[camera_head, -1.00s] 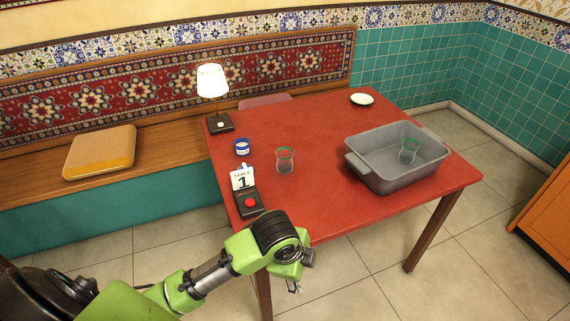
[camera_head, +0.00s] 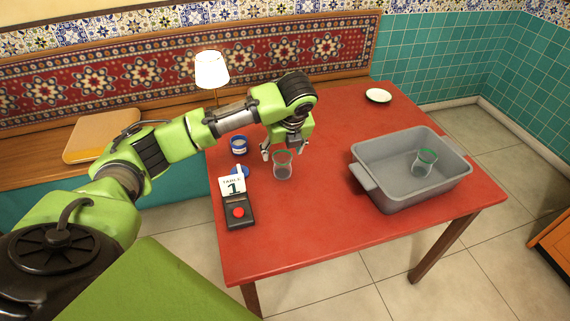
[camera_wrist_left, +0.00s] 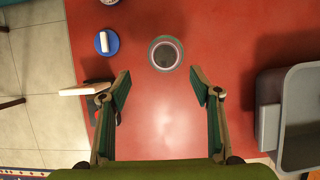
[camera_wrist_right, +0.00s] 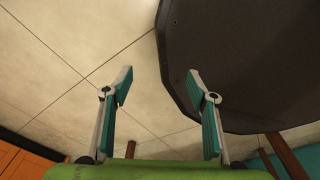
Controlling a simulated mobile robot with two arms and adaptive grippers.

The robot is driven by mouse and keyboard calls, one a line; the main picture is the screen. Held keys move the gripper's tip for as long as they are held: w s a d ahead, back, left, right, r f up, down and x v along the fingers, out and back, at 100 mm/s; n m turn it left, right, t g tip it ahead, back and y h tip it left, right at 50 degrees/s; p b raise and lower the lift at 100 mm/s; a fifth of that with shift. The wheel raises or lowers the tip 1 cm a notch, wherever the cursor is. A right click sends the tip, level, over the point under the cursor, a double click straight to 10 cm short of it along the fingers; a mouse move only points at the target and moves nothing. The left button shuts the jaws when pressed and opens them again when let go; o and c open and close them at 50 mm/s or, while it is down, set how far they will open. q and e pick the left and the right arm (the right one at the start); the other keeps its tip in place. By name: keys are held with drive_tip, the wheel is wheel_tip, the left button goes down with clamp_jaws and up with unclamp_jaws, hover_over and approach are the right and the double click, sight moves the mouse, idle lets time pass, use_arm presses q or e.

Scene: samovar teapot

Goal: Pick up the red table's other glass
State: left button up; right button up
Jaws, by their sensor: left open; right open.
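A clear glass with a green rim (camera_head: 282,168) stands upright on the red table (camera_head: 300,235). My left gripper (camera_head: 283,150) is open and empty, just above and behind the table glass in the head view. In the left wrist view the glass (camera_wrist_left: 165,53) lies a little beyond the gap between the open fingertips (camera_wrist_left: 160,84), not between the fingers. My right gripper (camera_wrist_right: 163,86) is open and empty over the tiled floor, away from the table; it is outside the head view.
Near the table glass are a table-number sign (camera_head: 233,185), a black box with a red button (camera_head: 239,212), a blue round item (camera_wrist_left: 106,42) and a blue tub (camera_head: 239,145). A lamp (camera_head: 212,70) stands behind. A white saucer (camera_head: 378,96) sits at the back right. The table's front is clear.

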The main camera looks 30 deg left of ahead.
sight(282, 164)
use_arm(q)
drive_tip(key=x, duration=0.5)
drive_tip(key=shift+d, duration=0.1)
drive_tip(key=shift+w+f, duration=0.35)
drive_tip(key=shift+f, duration=0.4)
drive_tip(key=x, duration=0.3)
drive_tip(key=shift+w+f, duration=0.4)
drive_tip(key=shift+f, duration=0.15)
drive_tip(key=shift+c, duration=0.5)
drive_tip(key=c, duration=1.1)
use_arm(e)
drive_tip(key=shift+s, duration=0.85)
